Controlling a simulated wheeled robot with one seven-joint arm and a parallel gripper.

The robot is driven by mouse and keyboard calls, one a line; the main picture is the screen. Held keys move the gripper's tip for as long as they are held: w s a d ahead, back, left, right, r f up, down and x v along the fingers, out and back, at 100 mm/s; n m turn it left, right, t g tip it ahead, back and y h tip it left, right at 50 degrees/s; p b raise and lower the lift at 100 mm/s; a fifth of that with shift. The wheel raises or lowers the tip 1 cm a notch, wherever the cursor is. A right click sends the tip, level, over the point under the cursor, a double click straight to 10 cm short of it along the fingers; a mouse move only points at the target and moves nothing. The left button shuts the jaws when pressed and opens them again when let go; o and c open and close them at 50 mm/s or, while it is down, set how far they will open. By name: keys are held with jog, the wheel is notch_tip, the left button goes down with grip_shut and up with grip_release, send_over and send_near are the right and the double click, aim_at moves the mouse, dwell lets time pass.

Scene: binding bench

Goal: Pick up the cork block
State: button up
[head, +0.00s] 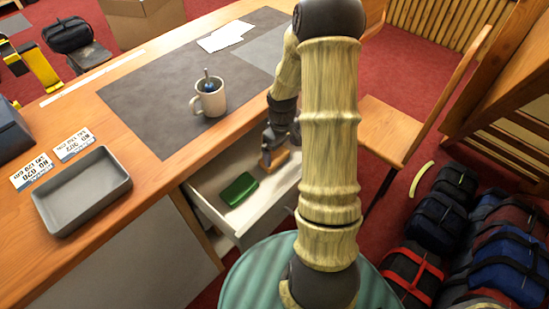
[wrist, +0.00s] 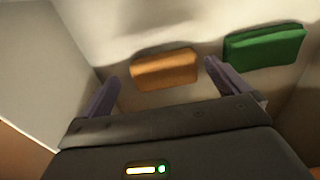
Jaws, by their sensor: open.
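The cork block (wrist: 165,70) is a small orange-brown block lying in the open white drawer (head: 213,213). In the head view the block (head: 279,158) shows partly, just below my gripper (head: 268,150). In the wrist view my gripper (wrist: 160,90) is open, with one finger toward each side of the block and nothing held. The block lies ahead of the fingertips, slightly beyond them in the picture. I cannot tell the exact gap. A green block (wrist: 264,46) lies in the same drawer, right of the right finger; it also shows in the head view (head: 239,189).
The drawer walls stand close around my gripper. On the bench above are a mug (head: 209,98) on a dark mat (head: 150,110), a grey tray (head: 82,192) and printed cards (head: 74,145). A wooden chair (head: 392,130) and several bags (head: 450,215) are to the right.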

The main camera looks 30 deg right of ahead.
aim_at(280, 158)
jog(key=shift+a+f, duration=0.1)
notch_tip(280, 158, down, 5)
jog(key=shift+w+f, duration=0.1)
dwell(0.3)
dwell(0.3)
jog(key=c, duration=0.6)
jog(key=shift+r, duration=0.25)
notch_tip(280, 158, up, 10)
jog(key=shift+f, duration=0.15)
dwell(0.3)
